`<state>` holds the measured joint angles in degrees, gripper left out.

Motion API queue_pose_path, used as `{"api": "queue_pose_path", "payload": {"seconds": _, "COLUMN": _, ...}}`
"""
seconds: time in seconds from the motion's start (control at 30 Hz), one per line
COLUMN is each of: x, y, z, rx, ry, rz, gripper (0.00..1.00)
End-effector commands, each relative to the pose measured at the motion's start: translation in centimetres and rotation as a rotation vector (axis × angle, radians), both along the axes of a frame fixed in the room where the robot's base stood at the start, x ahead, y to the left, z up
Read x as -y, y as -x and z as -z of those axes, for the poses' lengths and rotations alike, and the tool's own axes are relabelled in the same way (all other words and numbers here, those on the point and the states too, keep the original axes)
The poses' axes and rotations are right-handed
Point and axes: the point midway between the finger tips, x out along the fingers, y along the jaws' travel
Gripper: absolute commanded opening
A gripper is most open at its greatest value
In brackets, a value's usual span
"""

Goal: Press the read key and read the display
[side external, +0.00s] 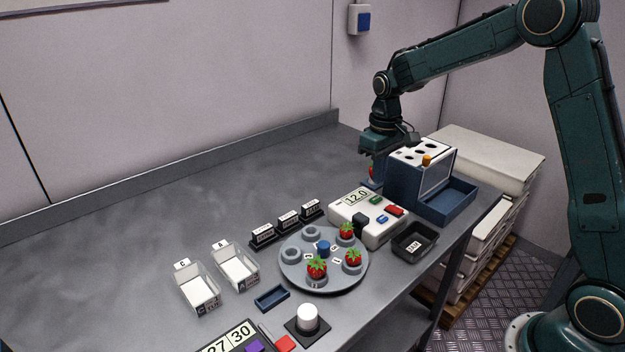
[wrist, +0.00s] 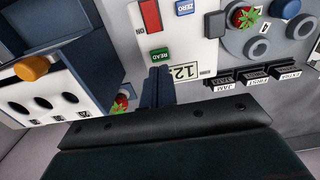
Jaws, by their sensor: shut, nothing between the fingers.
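The cream meter (side external: 365,228) stands on the bench with a display (side external: 357,197) that reads 12.0. Its green READ key (side external: 376,199) sits beside the display, and it also shows in the wrist view (wrist: 160,54), uncovered. My gripper (wrist: 159,70) is shut and empty. In the wrist view its fingertips lie just below the READ key in the picture and beside the display (wrist: 186,72), which is upside down and partly hidden. In the side view my gripper is behind the meter, near the blue rack; its fingertips are hard to make out there.
The blue rack (side external: 406,168) with holes and an orange knob (side external: 427,160) stands close right. A strawberry (side external: 372,171) is near my gripper. The meter also has red (side external: 395,210) and blue ZERO (side external: 382,219) keys. A round grey tray (side external: 300,281) with strawberries stands in front.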

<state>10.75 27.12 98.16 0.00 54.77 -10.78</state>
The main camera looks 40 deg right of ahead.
Motion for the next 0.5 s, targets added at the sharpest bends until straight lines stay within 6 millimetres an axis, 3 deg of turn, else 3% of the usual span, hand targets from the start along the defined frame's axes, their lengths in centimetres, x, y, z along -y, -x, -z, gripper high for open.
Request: {"api": "queue_pose_path", "payload": {"seconds": 0.5, "x": 0.0, "y": -0.1, "z": -2.8, "rx": 0.003, "ry": 0.000, "rz": 0.000, "gripper": 0.00}}
